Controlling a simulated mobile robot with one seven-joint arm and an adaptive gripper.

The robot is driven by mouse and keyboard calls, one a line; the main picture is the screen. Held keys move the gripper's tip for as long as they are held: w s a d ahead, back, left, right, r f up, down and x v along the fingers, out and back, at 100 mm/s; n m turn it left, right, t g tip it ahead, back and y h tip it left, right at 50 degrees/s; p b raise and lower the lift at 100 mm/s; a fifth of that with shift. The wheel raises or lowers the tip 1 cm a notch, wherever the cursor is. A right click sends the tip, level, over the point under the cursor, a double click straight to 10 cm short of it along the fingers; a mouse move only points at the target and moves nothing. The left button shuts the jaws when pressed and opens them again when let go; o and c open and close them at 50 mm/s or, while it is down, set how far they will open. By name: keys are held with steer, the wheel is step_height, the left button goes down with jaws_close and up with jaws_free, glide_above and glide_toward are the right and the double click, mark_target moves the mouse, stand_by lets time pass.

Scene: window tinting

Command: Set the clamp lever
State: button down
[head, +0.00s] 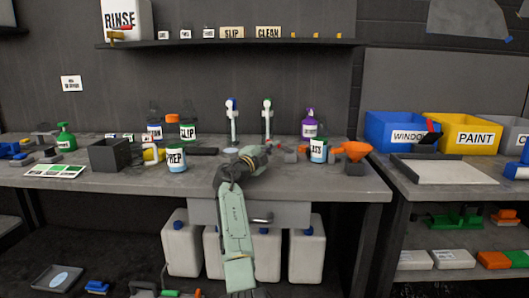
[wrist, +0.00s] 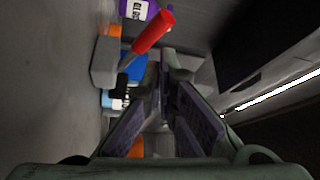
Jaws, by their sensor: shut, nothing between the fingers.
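The clamp lever has a red handle (wrist: 153,33) on a grey shaft, and shows in the upper middle of the wrist view. The shaft slants down left to a grey block (wrist: 106,62) at the bench surface. My gripper (wrist: 163,78) is shut and empty, with its purple-grey finger pads converging. Its fingertips appear just below and to the right of the red handle; I cannot tell whether they touch it. In the head view my gripper (head: 258,152) reaches over the middle of the bench and is mostly hidden behind the wrist. I cannot make out the lever clearly there.
The grey bench (head: 330,183) carries bottles, including a PREP bottle (head: 176,159) left of my arm and a purple bottle (head: 309,126) behind right. Two white-bodied fixtures (head: 232,120) rise behind my gripper. White jugs (head: 181,245) stand below.

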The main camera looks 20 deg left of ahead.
steer(key=shift+v, duration=2.2)
steer(key=shift+a, duration=0.15)
